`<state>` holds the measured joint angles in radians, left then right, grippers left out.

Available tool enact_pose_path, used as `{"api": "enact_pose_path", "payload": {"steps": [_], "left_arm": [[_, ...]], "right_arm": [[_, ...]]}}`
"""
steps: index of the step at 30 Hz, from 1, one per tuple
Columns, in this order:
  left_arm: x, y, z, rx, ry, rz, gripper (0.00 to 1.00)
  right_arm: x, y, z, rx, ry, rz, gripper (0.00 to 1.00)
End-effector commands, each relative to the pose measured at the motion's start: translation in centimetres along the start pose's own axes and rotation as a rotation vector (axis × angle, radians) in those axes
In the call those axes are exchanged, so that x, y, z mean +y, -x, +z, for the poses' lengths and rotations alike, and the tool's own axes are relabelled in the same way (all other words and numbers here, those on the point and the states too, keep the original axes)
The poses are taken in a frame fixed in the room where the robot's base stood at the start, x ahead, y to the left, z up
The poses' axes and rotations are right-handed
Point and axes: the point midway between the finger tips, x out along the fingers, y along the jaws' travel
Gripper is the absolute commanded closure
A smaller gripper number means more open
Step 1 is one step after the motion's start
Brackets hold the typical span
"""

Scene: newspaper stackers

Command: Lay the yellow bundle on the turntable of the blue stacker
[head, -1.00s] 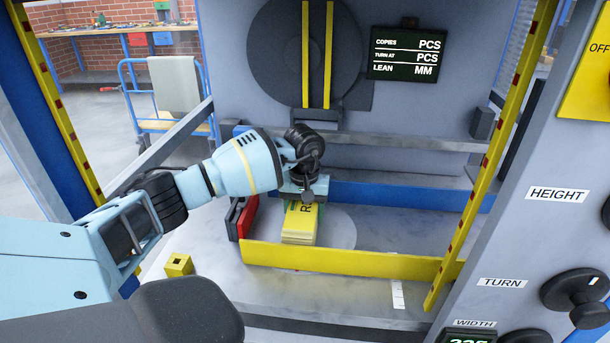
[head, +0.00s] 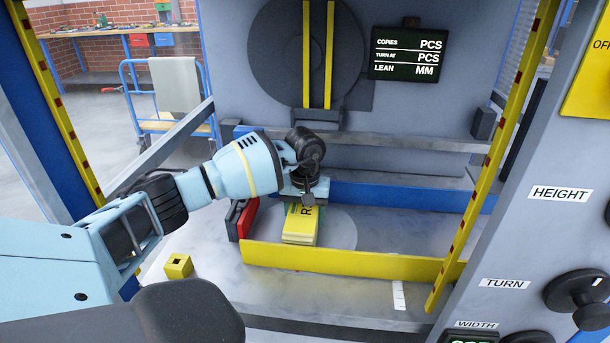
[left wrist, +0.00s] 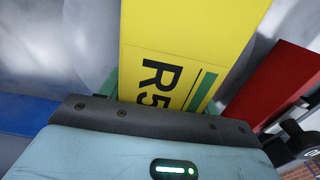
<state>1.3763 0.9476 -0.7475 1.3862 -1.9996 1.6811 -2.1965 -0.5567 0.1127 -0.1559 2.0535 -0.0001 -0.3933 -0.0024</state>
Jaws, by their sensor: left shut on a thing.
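The yellow bundle (head: 299,228) with black "R5" lettering and a green stripe is in the stacker behind the low yellow front bar (head: 350,262). It is over or on the round grey turntable plate (head: 341,228); whether it touches the plate cannot be told. My left gripper (head: 305,195) is shut on the far end of the bundle and hides that end. In the left wrist view the bundle (left wrist: 190,40) runs out from the gripper's edge. The stacker has blue posts and a blue rear rail (head: 400,197). My right gripper is not in view.
A red block-like guide (head: 248,217) stands just left of the bundle and also shows in the left wrist view (left wrist: 275,85). A small yellow cube (head: 178,266) sits on the front deck. Yellow striped posts flank the opening. The deck right of the bundle is clear.

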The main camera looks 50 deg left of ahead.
Motion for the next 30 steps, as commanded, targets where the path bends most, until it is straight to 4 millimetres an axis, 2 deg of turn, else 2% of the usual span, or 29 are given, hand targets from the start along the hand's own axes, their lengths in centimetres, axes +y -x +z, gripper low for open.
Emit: {"api": "enact_pose_path", "payload": {"steps": [10, 11, 16, 26, 30], "left_arm": [[0.1, -0.2, -0.1, 0.005, 0.001, 0.005, 1.0], [0.1, -0.2, -0.1, 0.005, 0.001, 0.005, 0.34], [0.0, -0.3, -0.1, 0.003, 0.0, 0.003, 0.13], [0.0, -0.6, 0.1, -0.002, 0.0, -0.002, 0.13], [0.1, 1.1, -0.1, 0.003, 0.0, 0.002, 0.13]], "right_arm": [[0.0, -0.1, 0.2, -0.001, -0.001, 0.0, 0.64], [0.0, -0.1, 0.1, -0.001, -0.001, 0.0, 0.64], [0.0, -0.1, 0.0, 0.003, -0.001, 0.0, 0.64], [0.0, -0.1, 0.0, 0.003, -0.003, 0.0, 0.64], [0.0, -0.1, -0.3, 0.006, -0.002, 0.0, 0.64]]}}
